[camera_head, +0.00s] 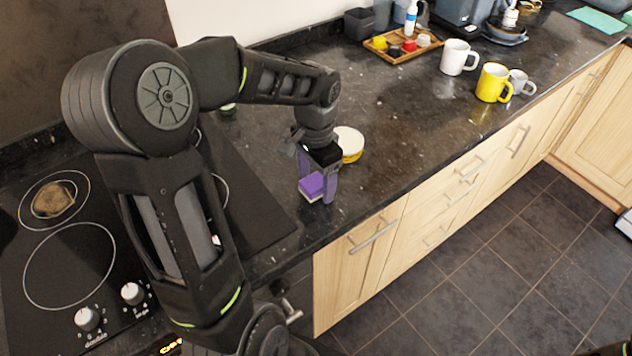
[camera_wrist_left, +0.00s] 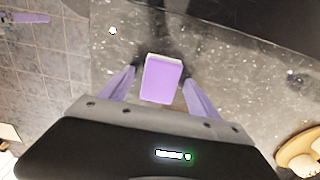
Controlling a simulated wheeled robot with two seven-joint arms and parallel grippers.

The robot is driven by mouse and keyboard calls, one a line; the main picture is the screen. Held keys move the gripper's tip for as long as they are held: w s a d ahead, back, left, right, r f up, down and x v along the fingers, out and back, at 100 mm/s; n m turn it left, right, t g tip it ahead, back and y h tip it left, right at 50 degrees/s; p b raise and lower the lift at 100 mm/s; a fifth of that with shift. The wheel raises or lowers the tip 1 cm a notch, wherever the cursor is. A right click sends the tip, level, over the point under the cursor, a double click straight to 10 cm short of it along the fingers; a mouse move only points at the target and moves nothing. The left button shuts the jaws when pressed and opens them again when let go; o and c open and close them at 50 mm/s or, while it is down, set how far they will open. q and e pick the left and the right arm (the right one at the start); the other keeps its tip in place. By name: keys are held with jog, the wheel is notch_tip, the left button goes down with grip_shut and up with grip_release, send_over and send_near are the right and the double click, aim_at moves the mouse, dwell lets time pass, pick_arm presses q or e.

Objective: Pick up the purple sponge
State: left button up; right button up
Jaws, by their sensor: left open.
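The purple sponge (camera_head: 311,187) lies on the dark granite counter near its front edge, just right of the hob. In the left wrist view the sponge (camera_wrist_left: 162,78) shows a purple face with a pale strip at its far end. My left gripper (camera_head: 318,190) points down over the sponge with its fingers apart. In the left wrist view the sponge sits between and slightly beyond the open fingers of the left gripper (camera_wrist_left: 158,92). I cannot tell whether a finger touches it. My right gripper does not show clearly in the head view.
A round yellow-and-white container (camera_head: 349,144) stands close behind my left gripper. The black hob (camera_head: 70,265) is to the left. A white mug (camera_head: 456,58), a yellow mug (camera_head: 492,84) and a wooden tray (camera_head: 400,58) stand farther right. The counter between is clear.

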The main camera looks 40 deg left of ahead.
aim_at(316, 181)
pick_arm(q)
jog(key=shift+c, duration=0.5)
jog(key=c, duration=1.4)
jog(key=shift+c, duration=0.2)
notch_tip(316, 181, up, 10)
jog(key=b, duration=0.1)
dwell(0.7)
